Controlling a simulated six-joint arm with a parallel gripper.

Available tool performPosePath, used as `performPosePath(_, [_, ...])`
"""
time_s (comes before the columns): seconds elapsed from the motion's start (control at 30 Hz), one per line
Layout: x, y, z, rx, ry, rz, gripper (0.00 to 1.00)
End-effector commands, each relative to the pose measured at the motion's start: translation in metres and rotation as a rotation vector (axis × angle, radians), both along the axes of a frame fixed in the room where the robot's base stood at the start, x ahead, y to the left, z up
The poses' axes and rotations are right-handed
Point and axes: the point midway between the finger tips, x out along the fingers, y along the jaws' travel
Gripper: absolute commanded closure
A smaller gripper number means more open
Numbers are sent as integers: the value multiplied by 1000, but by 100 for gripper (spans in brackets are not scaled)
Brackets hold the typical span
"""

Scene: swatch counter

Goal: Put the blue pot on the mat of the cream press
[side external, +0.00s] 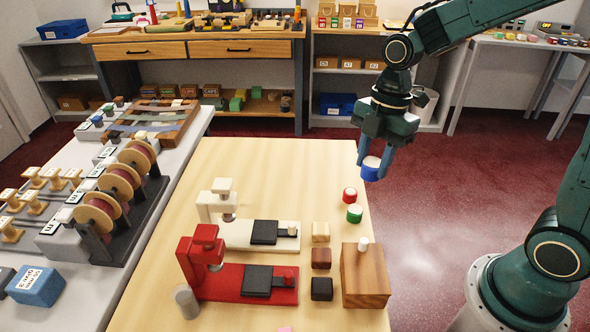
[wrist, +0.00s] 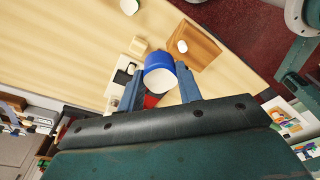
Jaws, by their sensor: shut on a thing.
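My gripper (side external: 373,165) is shut on the blue pot (side external: 370,169), a small blue cylinder with a white top, and holds it above the table's right edge. The pot also shows between the fingers in the wrist view (wrist: 159,73). The cream press (side external: 220,200) stands on the table at the left, behind a red press (side external: 203,252). Its dark square mat (side external: 263,232) lies on its cream base, left of and below my gripper in the side view. The pot is well apart from the mat.
Red (side external: 349,195) and green (side external: 354,213) pots stand near the table's right edge. Cream (side external: 320,232), brown (side external: 321,258) and black (side external: 321,289) blocks stand beside the presses. A wooden block (side external: 364,275) with a white knob is at the right. The table's far part is clear.

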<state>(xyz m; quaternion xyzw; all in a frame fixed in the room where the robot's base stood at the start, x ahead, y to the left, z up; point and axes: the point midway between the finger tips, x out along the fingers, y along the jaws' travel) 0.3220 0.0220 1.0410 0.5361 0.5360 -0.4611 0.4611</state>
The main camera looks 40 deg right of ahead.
Motion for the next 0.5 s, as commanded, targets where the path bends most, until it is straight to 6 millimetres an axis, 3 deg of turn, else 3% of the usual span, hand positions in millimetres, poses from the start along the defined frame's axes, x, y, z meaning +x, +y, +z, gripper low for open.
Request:
performPosePath(0.27, [13, 7, 3, 1, 1, 2, 88])
performPosePath(0.5, [48, 29, 10, 3, -1, 4, 88])
